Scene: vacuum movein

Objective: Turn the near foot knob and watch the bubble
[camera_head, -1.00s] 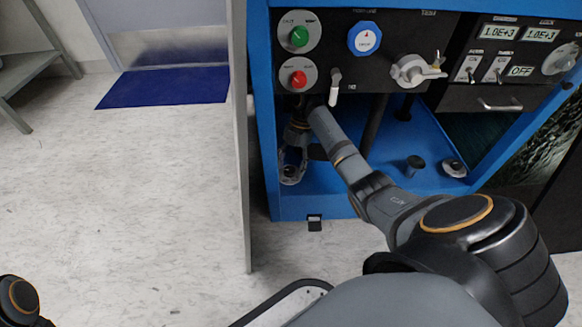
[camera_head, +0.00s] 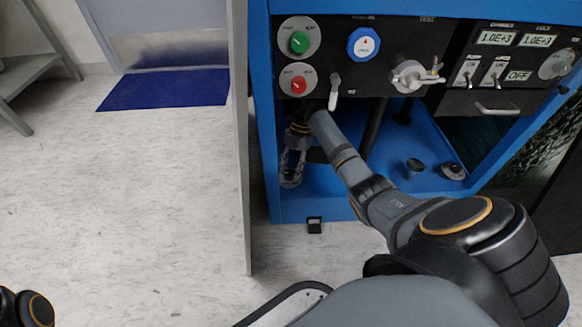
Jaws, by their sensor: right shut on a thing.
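My right gripper (camera_head: 291,178) reaches down into the blue cabinet at its left front corner. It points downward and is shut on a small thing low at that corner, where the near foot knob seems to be. The fingers hide most of it, so I cannot make out its shape. A dark round knob (camera_head: 415,165) stands on the blue cabinet floor further right. A small round fitting (camera_head: 453,171) sits to its right; I cannot tell whether it is the bubble level, and no bubble can be made out. My left gripper is out of view.
The control panel (camera_head: 375,50) above has a green button (camera_head: 299,42), a red button (camera_head: 298,84), a blue dial (camera_head: 364,44) and a valve handle (camera_head: 415,75). A grey partition (camera_head: 241,150) stands close left of the cabinet. Floor left of it is open.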

